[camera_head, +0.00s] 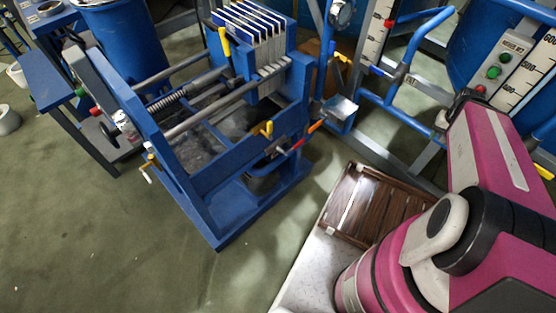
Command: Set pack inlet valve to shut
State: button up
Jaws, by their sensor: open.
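A blue filter-press-like frame (208,205) with a pack of pale plates (252,30) stands left of centre. Several lever handles are on or near it: a yellow one (225,42) on the pack's left side, a yellow one (267,128) on the front rail, and a red-orange one (306,137) on the pipe at its right end. Another yellow lever (342,58) is on the pipework behind. I cannot tell which of these is the pack inlet valve, and no label is readable. My pink and black arm fills the lower right, apart from the levers. My gripper is out of view.
A wooden slatted tray (336,222) lies on a pale surface beside my arm. Blue pipes (402,112), a level scale (374,40) and a control box with buttons (496,66) stand at the back right. Green floor (90,245) is open at the lower left.

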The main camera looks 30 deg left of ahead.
aim_at(299, 144)
jog(key=u, duration=1.7)
jog(key=j+u, duration=0.1)
jog(key=u, duration=0.15)
jog(key=k+j+z, duration=0.45)
jog(key=j, duration=0.25)
jog(key=k+j+z, duration=0.1)
jog(key=j+z, duration=0.15)
jog(key=j, duration=0.1)
